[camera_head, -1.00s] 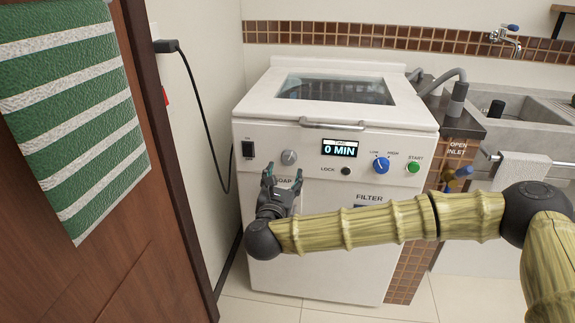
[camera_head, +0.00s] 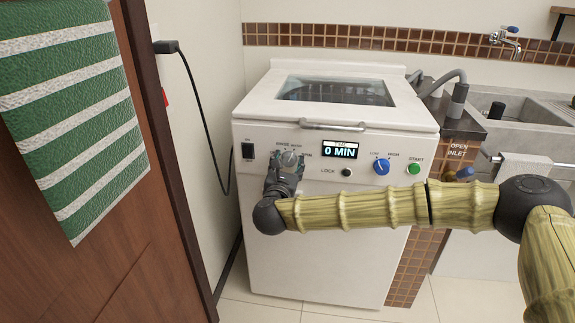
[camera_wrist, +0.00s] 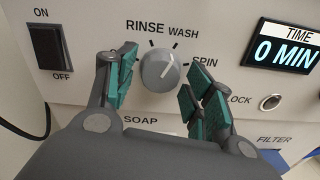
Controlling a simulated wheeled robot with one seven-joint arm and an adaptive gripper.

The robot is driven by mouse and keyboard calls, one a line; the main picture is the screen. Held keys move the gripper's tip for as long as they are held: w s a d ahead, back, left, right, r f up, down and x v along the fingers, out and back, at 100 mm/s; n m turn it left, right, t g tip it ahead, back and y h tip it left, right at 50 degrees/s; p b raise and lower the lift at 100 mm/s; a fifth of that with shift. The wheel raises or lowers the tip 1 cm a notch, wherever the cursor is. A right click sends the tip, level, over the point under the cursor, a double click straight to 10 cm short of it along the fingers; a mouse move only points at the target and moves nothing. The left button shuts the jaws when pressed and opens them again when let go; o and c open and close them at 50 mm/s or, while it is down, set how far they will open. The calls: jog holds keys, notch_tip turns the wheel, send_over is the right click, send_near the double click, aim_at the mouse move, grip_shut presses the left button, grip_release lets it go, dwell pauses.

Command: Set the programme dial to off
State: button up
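The programme dial (camera_wrist: 159,71) is a round grey knob on the white washing machine's front panel. In the wrist view its pale pointer mark leans to the upper right, towards the WASH side. RINSE, WASH and SPIN labels stand around its upper half; no off label for the dial is visible. In the head view the dial (camera_head: 290,158) is partly covered by my gripper (camera_head: 287,168). In the wrist view my gripper (camera_wrist: 160,92) is open, one teal-padded finger on each side of the dial, with visible gaps. I cannot tell how deep the fingertips reach.
A black ON/OFF switch (camera_wrist: 48,46) lies left of the dial. The display (camera_head: 340,150) reads 0 MIN. The lock button (camera_head: 346,173), blue LOW/HIGH knob (camera_head: 381,167) and green start button (camera_head: 414,169) sit to the right. A wooden door (camera_head: 130,220) stands at the left.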

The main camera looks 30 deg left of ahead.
jog(key=c, duration=0.7)
jog(key=shift+o, duration=0.2)
jog(key=shift+r+n, duration=0.1)
jog(key=shift+n, duration=0.2)
jog(key=shift+n+p, duration=0.8)
jog(key=shift+n, duration=0.2)
jog(key=n+p, duration=0.2)
jog(key=n, duration=0.3)
jog(key=shift+n+p, duration=0.3)
jog(key=shift+p, duration=0.1)
jog(key=n+p, duration=0.3)
jog(key=n, duration=0.3)
jog(key=shift+d, duration=0.1)
jog(key=n+p, duration=0.2)
jog(key=n, duration=0.3)
jog(key=shift+n, duration=0.3)
